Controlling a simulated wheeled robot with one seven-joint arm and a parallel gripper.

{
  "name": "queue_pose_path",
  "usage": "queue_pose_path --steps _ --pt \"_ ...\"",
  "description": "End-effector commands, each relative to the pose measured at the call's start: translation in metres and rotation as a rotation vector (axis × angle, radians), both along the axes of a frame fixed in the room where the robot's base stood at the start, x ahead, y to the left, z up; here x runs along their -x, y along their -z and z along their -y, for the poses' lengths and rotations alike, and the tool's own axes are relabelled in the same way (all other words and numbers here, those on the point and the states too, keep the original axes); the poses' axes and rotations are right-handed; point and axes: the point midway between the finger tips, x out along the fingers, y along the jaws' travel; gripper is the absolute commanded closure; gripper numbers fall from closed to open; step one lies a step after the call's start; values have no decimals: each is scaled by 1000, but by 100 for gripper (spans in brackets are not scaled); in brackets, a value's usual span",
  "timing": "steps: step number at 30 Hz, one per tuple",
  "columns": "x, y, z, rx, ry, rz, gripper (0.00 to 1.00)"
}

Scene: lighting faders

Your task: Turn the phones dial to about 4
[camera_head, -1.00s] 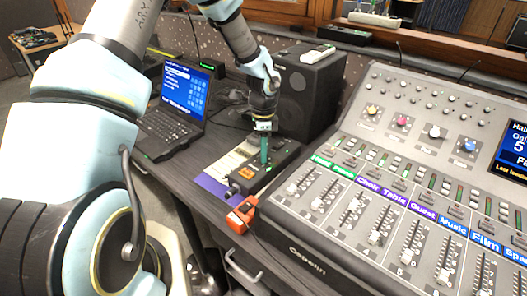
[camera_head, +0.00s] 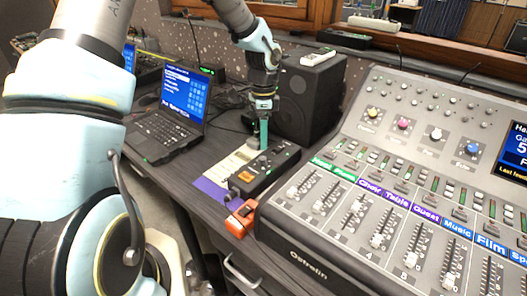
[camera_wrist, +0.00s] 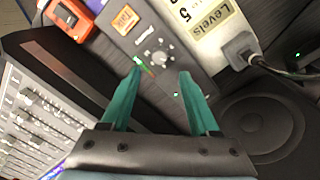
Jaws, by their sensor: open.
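The phones dial appears to be the round grey knob (camera_wrist: 161,58) with a pale scale around it, on a dark control box; its lettering is too small to read. The control box (camera_wrist: 118,42) also shows in the head view (camera_head: 247,187), where the dial is not clearly made out. My gripper (camera_wrist: 161,74) is open, its two teal fingers apart with nothing between them. In the wrist view the dial lies just beyond the fingertips, roughly centred between them. In the head view my gripper (camera_head: 263,148) is over the far part of the box; contact cannot be told.
An orange talk button (camera_wrist: 125,19) and an orange-red object (camera_wrist: 68,18) are near the dial. A pale labelled strip (camera_wrist: 205,30) with a grey plug lies beside the box. The fader console (camera_head: 330,262) is right, a laptop (camera_head: 165,135) left, a speaker (camera_head: 312,100) behind.

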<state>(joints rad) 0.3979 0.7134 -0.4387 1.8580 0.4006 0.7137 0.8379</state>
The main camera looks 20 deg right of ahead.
Motion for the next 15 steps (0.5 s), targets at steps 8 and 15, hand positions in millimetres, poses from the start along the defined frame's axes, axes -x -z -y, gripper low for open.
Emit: queue_pose_path --steps 8,15 --pt "-2 -36 0 0 0 1 38" --pt "-2 -40 1 0 1 0 38"
